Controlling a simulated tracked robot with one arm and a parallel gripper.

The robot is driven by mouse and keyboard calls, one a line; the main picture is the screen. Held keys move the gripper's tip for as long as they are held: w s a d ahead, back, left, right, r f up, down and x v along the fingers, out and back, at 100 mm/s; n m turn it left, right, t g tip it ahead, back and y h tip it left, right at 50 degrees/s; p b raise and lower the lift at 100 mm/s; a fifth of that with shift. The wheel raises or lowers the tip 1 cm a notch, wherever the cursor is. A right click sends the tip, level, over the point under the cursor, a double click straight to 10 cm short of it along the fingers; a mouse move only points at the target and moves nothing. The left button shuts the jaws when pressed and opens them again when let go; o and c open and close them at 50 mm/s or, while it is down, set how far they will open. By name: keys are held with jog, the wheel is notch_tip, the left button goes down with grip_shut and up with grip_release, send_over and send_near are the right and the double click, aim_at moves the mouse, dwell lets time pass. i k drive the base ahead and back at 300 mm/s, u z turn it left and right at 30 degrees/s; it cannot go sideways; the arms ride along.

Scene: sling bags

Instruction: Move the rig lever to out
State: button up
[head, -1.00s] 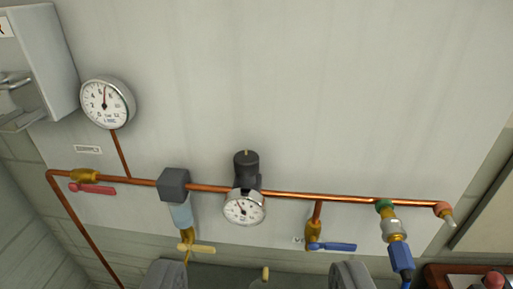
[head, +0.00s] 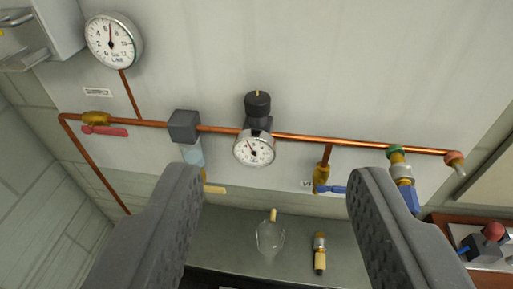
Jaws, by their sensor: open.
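No label that I can read marks the rig lever. Several handles show on the copper pipe (head: 315,139): a red lever (head: 106,131) at the left valve, lying along the pipe, a pale yellow handle (head: 214,189) below the grey block, and a blue lever (head: 333,190) on the right-hand branch, partly hidden by my right finger. At the right edge a dark block with a red ball knob (head: 493,231) sits on a board. My gripper (head: 274,175) is open and empty, its two grey fingers wide apart in front of the panel.
A large gauge (head: 113,41) and a smaller gauge (head: 254,149) with a black knob are on the panel. A blue fitting (head: 411,199) hangs at the right. A clear funnel-shaped item (head: 270,240) and a brass-and-black piece (head: 319,254) lie below, between my fingers.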

aim_at(494, 231)
jog(key=z, duration=1.45)
